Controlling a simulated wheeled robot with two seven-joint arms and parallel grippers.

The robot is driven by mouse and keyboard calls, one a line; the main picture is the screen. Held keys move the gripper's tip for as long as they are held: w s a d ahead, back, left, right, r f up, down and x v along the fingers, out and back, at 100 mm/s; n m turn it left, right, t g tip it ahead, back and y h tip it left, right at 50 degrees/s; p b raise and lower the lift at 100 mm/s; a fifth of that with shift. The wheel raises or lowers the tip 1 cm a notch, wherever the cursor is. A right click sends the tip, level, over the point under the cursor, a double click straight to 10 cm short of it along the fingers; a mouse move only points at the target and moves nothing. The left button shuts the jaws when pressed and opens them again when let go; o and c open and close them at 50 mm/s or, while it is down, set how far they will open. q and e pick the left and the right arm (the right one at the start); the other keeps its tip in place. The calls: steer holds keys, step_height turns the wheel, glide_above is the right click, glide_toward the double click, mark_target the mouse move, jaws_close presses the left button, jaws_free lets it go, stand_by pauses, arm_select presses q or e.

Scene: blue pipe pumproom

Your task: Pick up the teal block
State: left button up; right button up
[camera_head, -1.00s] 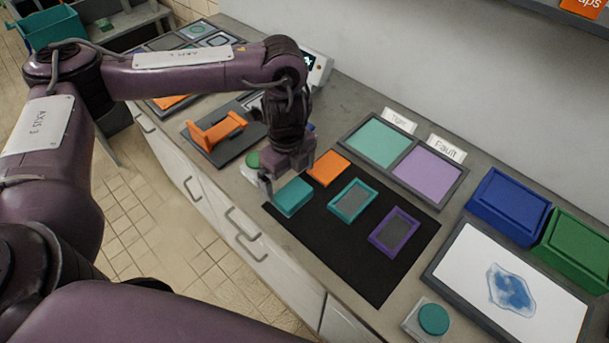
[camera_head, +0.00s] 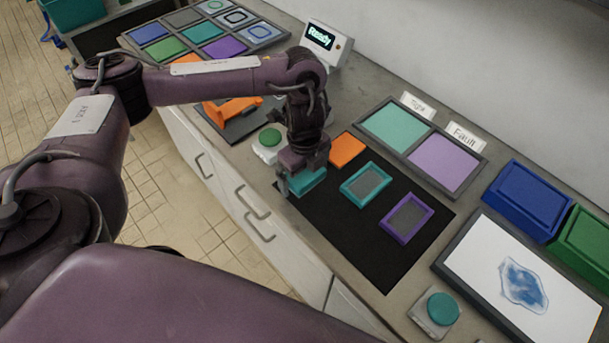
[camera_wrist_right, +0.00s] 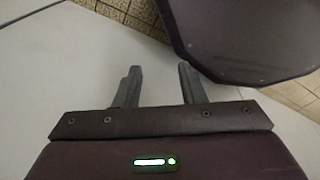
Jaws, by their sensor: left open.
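The teal block (camera_head: 308,183) lies on the near left part of the black mat (camera_head: 382,262), partly hidden by my left gripper (camera_head: 303,177). That gripper points down, low over the block, with its jaws open; one finger shows at the block's left end. I cannot tell whether the fingers touch it. My right gripper (camera_wrist_right: 158,85) shows in the right wrist view with its two fingers apart and nothing between them.
An orange block (camera_head: 346,149), a teal frame (camera_head: 366,184) and a purple frame (camera_head: 406,218) lie close by on the mat. A green button (camera_head: 269,139) stands left of the gripper. A two-colour tray (camera_head: 470,185) lies behind.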

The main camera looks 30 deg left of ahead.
mark_target(304, 172)
arm_select(q)
steer(key=c, duration=0.9)
steer(key=shift+c, duration=0.2)
arm_select(e)
steer(key=shift+s, duration=0.65)
arm_select(q)
steer(key=shift+r, duration=0.15)
step_height(304, 172, up, 20)
steer(key=p, duration=0.5)
arm_select(e)
step_height(304, 172, up, 5)
steer(key=shift+w+f, duration=0.1)
steer(key=shift+w, duration=0.05)
